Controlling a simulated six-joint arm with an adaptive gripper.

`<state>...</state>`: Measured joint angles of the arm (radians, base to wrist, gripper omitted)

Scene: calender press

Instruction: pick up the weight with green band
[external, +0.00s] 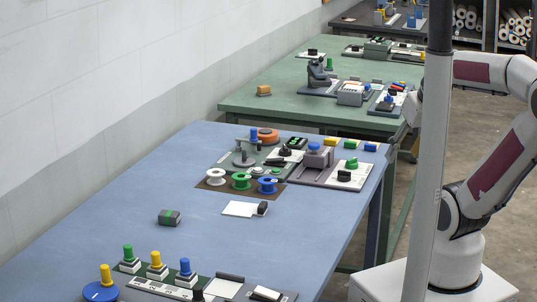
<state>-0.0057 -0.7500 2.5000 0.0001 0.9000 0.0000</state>
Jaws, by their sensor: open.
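The weight with the green band (169,217) is a small dark grey block with a green stripe across its top. It sits alone on the blue table (120,205), left of the middle. My gripper (400,134) is a small dark shape beside the pole, past the right edge of the blue table. It is open, far to the right of the weight and well apart from it. The pole hides part of my wrist.
White, green and blue spools (241,181) stand on a brown mat behind the weight. A white card (239,209) with a dark piece lies to its right. Knobbed blocks (157,266) line the near edge. Bare table surrounds the weight. A grey pole (428,180) stands at right.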

